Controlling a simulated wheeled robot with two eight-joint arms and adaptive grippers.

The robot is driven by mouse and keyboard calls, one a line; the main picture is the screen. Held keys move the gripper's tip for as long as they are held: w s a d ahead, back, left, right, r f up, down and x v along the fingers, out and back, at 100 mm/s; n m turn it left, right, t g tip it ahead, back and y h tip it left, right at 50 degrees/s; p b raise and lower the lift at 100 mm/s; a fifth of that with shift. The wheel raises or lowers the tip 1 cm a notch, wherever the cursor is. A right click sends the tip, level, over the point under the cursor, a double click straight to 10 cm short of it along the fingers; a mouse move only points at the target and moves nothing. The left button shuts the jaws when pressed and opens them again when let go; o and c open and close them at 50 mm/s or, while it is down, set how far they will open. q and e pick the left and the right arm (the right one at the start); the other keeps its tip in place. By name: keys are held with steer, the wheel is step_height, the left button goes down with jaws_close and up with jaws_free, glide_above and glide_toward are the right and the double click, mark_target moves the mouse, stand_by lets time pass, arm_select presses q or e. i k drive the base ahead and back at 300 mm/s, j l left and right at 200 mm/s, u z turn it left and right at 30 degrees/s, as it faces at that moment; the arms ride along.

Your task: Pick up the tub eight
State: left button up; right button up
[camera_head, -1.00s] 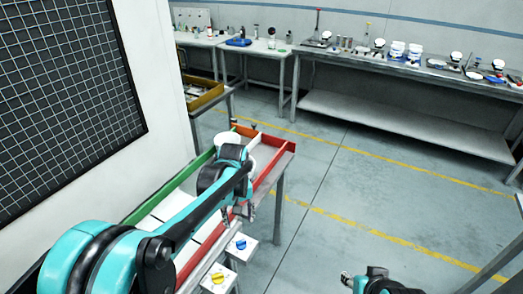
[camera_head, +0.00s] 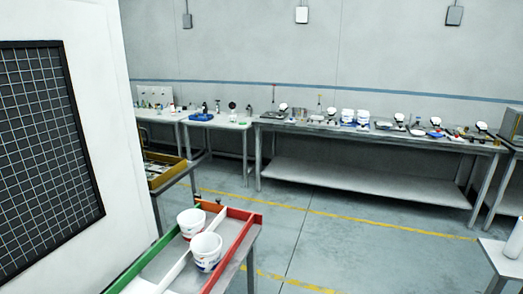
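Two white open tubs stand upright in the tray on the table at the lower middle. The farther tub (camera_head: 190,224) is in the left lane, and the nearer tub (camera_head: 206,251) is in the right lane. Both have small coloured labels, too small to read, so I cannot tell which is tub eight. The tray has a green left wall (camera_head: 150,258), a white divider (camera_head: 174,273) and a red right wall (camera_head: 231,254). Neither gripper is in view.
A long bench (camera_head: 350,133) at the back holds several small items, including white tubs (camera_head: 362,117). A yellow-edged tray (camera_head: 168,176) stands behind the tub tray. A white cylinder (camera_head: 515,240) stands on a table at right. The middle floor is clear.

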mark_target(205, 247)
steer(key=i+l+u, duration=0.25)
steer(key=i+l, duration=0.15)
steer(key=i+l+u, duration=0.2)
steer(key=i+l, duration=0.3)
steer(key=i+l+u, duration=0.25)
steer(key=i+l, duration=0.15)
steer(key=l, duration=0.15)
